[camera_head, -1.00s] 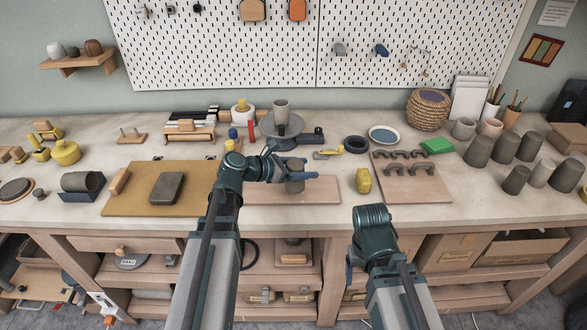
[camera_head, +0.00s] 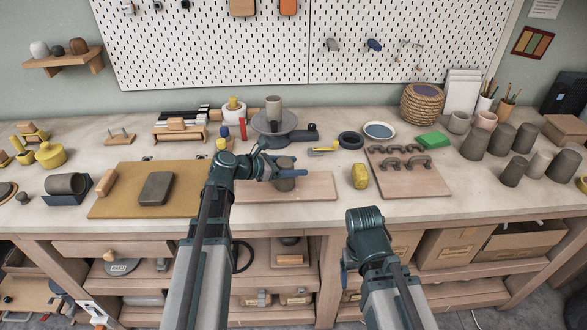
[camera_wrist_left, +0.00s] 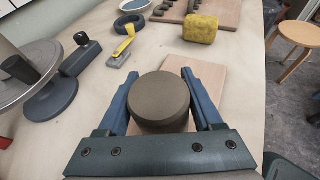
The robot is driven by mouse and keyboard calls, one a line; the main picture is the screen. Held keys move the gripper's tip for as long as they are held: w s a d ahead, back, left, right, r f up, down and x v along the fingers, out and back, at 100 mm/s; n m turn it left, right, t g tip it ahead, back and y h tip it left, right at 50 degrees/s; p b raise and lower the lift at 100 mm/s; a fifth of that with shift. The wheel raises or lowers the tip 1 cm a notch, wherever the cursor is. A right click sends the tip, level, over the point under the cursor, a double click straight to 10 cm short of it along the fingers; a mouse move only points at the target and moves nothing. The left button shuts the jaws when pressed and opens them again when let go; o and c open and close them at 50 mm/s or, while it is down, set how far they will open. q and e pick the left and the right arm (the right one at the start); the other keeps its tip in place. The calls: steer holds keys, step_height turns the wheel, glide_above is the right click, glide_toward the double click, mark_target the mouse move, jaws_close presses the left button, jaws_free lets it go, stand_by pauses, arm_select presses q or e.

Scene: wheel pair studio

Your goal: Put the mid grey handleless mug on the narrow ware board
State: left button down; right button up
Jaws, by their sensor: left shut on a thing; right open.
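The mid grey handleless mug (camera_head: 286,184) is between the fingers of my left gripper (camera_head: 284,175), which is shut on it. In the left wrist view the mug (camera_wrist_left: 160,98) shows a flat round face between the two blue fingers (camera_wrist_left: 165,100). The mug is over the narrow ware board (camera_head: 318,187), a pale wooden board near the table's front edge. I cannot tell whether the mug touches the board. The board also shows beyond the fingers in the left wrist view (camera_wrist_left: 208,78). My right gripper (camera_head: 346,272) is open and empty in front of the table, partly hidden by its arm.
A yellow lump (camera_head: 360,176) stands just right of the board. A wider board with dark handles (camera_head: 425,183) lies further right. A tan mat with a grey slab (camera_head: 156,188) lies left.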

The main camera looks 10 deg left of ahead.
arm_select(q)
steer(key=c, duration=0.5)
jaws_free()
steer(key=shift+f, duration=0.15)
steer(key=o, duration=0.5)
steer(key=shift+c, duration=0.2)
steer(key=shift+r, duration=0.2)
steer(key=p+v, duration=0.4)
steer(key=v, duration=0.8)
steer(key=shift+p, duration=0.3)
steer(key=shift+f, duration=0.15)
